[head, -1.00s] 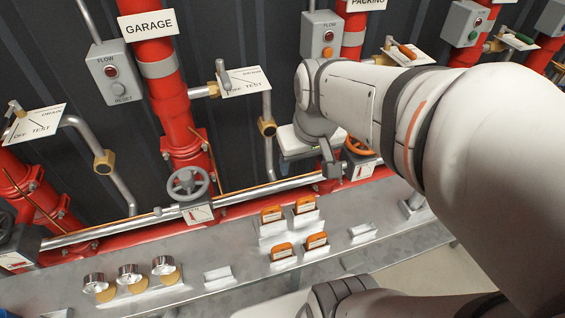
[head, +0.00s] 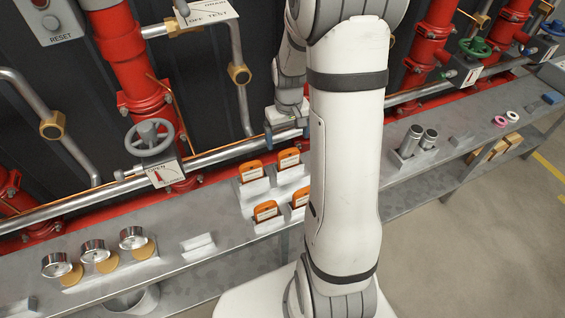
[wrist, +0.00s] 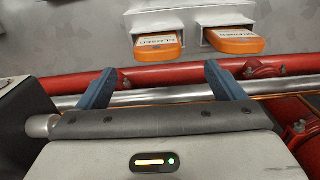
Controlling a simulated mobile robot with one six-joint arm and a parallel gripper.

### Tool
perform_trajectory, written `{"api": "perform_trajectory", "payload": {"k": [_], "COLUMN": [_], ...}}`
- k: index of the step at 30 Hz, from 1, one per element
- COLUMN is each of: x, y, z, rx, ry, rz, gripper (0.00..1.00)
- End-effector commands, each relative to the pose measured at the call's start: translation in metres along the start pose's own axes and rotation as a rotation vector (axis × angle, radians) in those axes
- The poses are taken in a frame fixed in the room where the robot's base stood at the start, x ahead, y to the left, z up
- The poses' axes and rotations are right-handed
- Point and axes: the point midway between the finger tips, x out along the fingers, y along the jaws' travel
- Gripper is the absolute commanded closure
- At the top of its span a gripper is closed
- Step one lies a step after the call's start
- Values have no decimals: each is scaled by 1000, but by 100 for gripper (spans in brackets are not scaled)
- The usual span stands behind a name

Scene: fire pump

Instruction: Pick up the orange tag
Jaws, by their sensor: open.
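Several orange tags with white labels stand in light holders on the grey shelf, in two rows. In the head view the back row has a left tag (head: 250,171) and a right tag (head: 289,159); the front row has a left tag (head: 265,210) and a right tag (head: 299,200), partly hidden by my arm. My gripper (head: 286,131) is behind and above the back row, partly hidden. In the wrist view my gripper (wrist: 161,84) has its blue fingers spread and empty. Two tags, left (wrist: 157,48) and right (wrist: 236,40), lie beyond the fingers, apart from them.
A silver pipe (head: 222,153) and red pipe run along the wall behind the shelf, close to my gripper. Round gauges (head: 95,251) stand at the left, metal cylinders (head: 411,141) at the right. A handwheel (head: 150,136) juts out. An empty holder (head: 198,243) sits left of the tags.

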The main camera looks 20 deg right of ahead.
Motion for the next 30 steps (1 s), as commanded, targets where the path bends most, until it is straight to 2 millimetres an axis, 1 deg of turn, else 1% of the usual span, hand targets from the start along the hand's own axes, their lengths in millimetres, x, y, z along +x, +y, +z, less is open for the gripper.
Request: {"api": "perform_trajectory", "payload": {"k": [1,3,8,15,18,26,30], "x": [8,15,25,61,69,71,71], "y": [0,0,1,4,4,4,4], "z": [0,1,1,0,0,0,0], "rx": [0,1,1,1,2,2,2], "ry": [-3,-3,-2,-3,-1,1,1], "rz": [-1,-1,-1,-1,-1,0,0], "gripper": [11,11,11,11,11,11,22]}}
